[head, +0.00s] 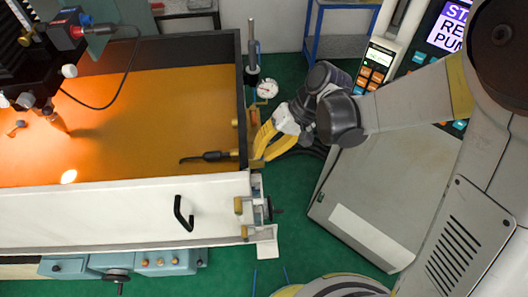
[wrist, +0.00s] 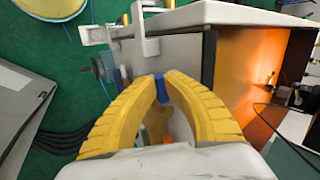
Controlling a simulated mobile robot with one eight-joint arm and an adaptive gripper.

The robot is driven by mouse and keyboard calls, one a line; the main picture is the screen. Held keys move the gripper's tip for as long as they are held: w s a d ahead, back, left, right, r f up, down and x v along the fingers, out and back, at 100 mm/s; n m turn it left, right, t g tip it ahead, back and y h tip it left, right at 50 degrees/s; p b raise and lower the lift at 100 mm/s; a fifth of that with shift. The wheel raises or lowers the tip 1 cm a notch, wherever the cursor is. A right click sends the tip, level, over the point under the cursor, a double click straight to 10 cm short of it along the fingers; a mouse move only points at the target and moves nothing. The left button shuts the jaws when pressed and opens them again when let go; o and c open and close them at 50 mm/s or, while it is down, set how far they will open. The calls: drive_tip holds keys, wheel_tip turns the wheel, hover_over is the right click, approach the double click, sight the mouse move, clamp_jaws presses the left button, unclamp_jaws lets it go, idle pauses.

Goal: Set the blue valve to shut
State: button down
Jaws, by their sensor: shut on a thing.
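The blue valve's small blue handle (wrist: 161,91) shows in the wrist view between the tips of my two yellow fingers. My gripper (wrist: 163,80) is shut on it, with a finger on each side. In the head view my gripper (head: 262,155) reaches in from the right to the right end wall of the machine's enclosure. The valve cannot be made out there, and my fingers hide the spot. The fingers also cover most of the valve body in the wrist view, so the handle's setting cannot be read.
The machine's enclosure (head: 110,215) has a white front panel with a black handle (head: 182,213). A dial gauge (head: 267,88) stands just behind my gripper. Brass-coloured brackets (head: 240,205) stick out at the enclosure's front right corner. A control panel (head: 376,66) stands at right; green floor (head: 290,200) lies between.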

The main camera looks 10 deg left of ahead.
drive_tip(key=shift+s+f, duration=0.1)
drive_tip(key=c, duration=1.6)
unclamp_jaws()
drive_tip(key=shift+a, duration=0.1)
drive_tip(key=shift+c, duration=0.2)
drive_tip(key=v, duration=1.2)
drive_tip(key=shift+s, duration=0.1)
